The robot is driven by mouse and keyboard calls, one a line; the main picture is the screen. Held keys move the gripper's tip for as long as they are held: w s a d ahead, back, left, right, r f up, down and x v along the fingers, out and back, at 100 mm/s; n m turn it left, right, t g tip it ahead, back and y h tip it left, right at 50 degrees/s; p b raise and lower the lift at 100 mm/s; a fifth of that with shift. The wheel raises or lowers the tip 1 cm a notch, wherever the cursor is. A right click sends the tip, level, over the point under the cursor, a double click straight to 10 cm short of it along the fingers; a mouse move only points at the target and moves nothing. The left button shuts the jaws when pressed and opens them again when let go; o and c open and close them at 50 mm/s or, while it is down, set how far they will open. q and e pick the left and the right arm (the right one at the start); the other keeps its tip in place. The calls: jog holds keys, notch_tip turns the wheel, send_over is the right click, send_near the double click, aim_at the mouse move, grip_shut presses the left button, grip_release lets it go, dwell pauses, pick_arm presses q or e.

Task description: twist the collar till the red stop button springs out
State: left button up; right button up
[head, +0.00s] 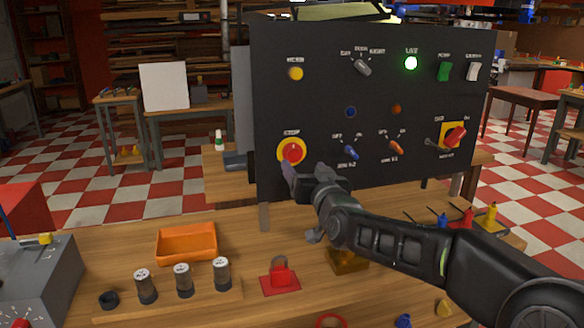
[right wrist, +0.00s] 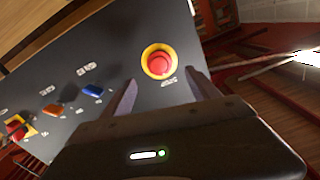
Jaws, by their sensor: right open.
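The red stop button (head: 292,152) sits on a yellow collar (head: 282,144) at the lower left of the black panel (head: 330,110). The right wrist view shows the red button (right wrist: 160,63) inside its yellow ring (right wrist: 146,54), beyond and between my fingers. My right gripper (head: 306,170) is just below and in front of the button in the head view. It is open and empty, and its fingers (right wrist: 160,95) look apart from the collar. Whether the button is pressed in or out is hard to tell. My left gripper is not in view.
The panel also carries a yellow knob (head: 295,74), a lit green lamp (head: 411,63), blue and orange switches, and a red rotary switch (head: 455,137). On the bench stand an orange tray (head: 187,258), several cylinders and a red padlock (head: 280,276).

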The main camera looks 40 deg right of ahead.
aim_at(294, 157)
jog(key=shift+w+f, duration=0.15)
jog(key=shift+f, duration=0.1)
jog(key=shift+p+x, duration=0.35)
jog(key=shift+x, duration=3.55)
jog(key=shift+d, duration=0.1)
jog(key=c, duration=1.4)
